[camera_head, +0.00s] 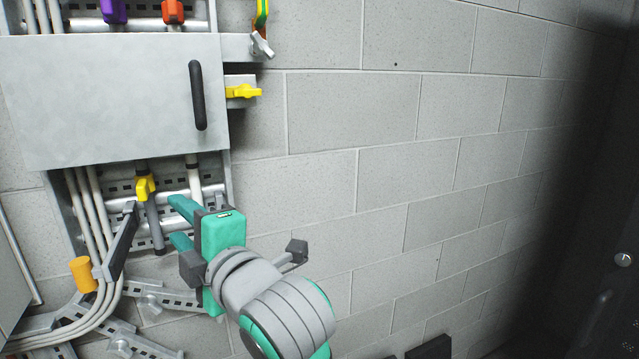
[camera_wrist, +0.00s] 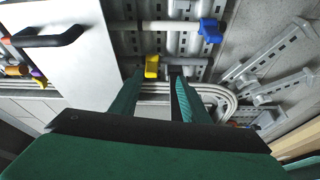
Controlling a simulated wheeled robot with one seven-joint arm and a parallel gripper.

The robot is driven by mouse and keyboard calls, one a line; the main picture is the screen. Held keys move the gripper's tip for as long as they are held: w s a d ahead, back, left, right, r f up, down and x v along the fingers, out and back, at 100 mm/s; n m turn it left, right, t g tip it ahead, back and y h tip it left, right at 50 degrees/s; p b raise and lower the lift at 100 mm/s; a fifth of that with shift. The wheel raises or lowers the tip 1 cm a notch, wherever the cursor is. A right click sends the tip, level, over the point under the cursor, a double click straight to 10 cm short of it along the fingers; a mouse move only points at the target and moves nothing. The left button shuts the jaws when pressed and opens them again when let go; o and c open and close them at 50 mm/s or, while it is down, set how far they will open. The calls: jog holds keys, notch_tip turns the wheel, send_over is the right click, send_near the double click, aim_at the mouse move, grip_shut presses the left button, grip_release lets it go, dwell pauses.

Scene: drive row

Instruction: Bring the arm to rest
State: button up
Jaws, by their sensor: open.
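My gripper (camera_head: 176,219) is in the lower left of the head view, with teal fingers pointing left towards the wall rack. The fingers are parted and nothing shows between them that they grip. In the wrist view my gripper (camera_wrist: 158,76) also shows its two fingers apart. A yellow clip (camera_head: 145,188) on a grey pipe is just beyond the fingers; it also appears between the fingertips in the wrist view (camera_wrist: 151,66). I cannot tell the exact gap between fingers and clip.
A grey cabinet door (camera_head: 110,105) with a black handle (camera_head: 198,95) is above my gripper. A yellow valve handle (camera_head: 243,91) sits beside the door. Bare block wall (camera_head: 400,190) lies to the right.

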jog(key=w+d+f+m+t+h, duration=0.1)
jog(key=w+d+f+m+t, duration=0.15)
jog(key=f+m, duration=0.45)
jog(key=w+d+f+m+t+h, duration=0.1)
jog(key=w+d+f+m+h, duration=0.15)
jog(key=f, duration=0.85)
jog(key=s+d+f+m+h, duration=0.2)
jog(key=s+d+f+m, duration=0.2)
jog(key=f, duration=0.4)
jog(key=s+d+f+m+h, duration=0.2)
jog(key=s+d+f+m, duration=0.15)
jog(key=f, duration=0.45)
jog(key=s+d+f+m+h, duration=0.3)
jog(key=d+f+m, duration=0.1)
jog(key=f, duration=0.5)
jog(key=s+d+f+m+h, duration=0.1)
jog(key=s+d+f, duration=0.1)
jog(key=s, duration=0.7)
jog(key=s+d+f+m+h, duration=0.1)
jog(key=s+d+f+m, duration=0.1)
jog(key=s, duration=0.8)
jog(key=s+d+f+m+h, duration=0.1)
jog(key=s+f, duration=0.3)
jog(key=s, duration=0.5)
jog(key=shift+s+d+m, duration=0.35)
jog(key=shift+d+m, duration=0.15)
jog(key=shift+d, duration=0.35)
